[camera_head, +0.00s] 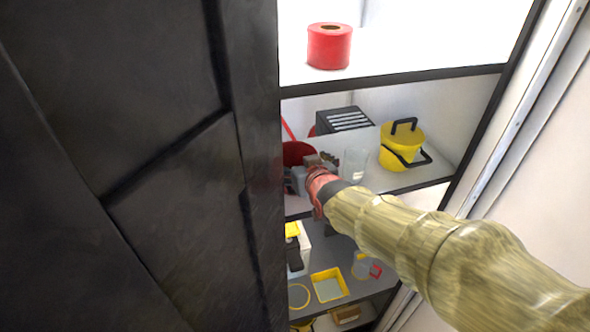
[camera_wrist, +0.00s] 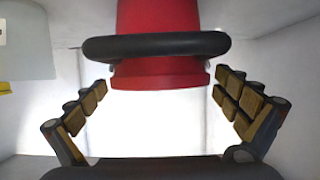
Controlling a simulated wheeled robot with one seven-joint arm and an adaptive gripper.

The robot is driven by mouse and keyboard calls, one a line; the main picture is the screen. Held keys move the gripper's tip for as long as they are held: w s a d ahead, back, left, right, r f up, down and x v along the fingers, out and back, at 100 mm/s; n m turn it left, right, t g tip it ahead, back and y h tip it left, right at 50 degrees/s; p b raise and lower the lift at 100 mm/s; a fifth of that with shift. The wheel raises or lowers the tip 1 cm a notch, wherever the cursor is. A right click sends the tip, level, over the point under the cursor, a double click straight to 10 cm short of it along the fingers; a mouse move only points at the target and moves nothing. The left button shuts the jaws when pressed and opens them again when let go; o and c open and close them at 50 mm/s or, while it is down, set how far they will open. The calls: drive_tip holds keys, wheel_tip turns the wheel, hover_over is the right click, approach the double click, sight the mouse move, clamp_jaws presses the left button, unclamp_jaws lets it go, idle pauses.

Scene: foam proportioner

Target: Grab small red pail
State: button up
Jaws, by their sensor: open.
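The small red pail (camera_head: 297,152) stands on the middle shelf by the dark door's edge, partly hidden behind my gripper (camera_head: 308,172). In the wrist view the red pail (camera_wrist: 160,74) is at the top centre, with a thick black band (camera_wrist: 157,46), which looks like its handle, across it. My gripper (camera_wrist: 162,84) is open, with one padded finger on each side of the pail. Gaps show between the pail and both fingers in that view. The pail's far end is cut off by the frame edge.
A clear beaker (camera_head: 355,163) and a yellow pail (camera_head: 401,146) stand to the right on the same shelf. A dark vented box (camera_head: 344,120) is behind. A red roll (camera_head: 329,46) sits on the shelf above. The dark door (camera_head: 130,170) closes off the left.

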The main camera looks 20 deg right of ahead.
drive_tip(key=shift+x, duration=0.75)
drive_tip(key=c, duration=1)
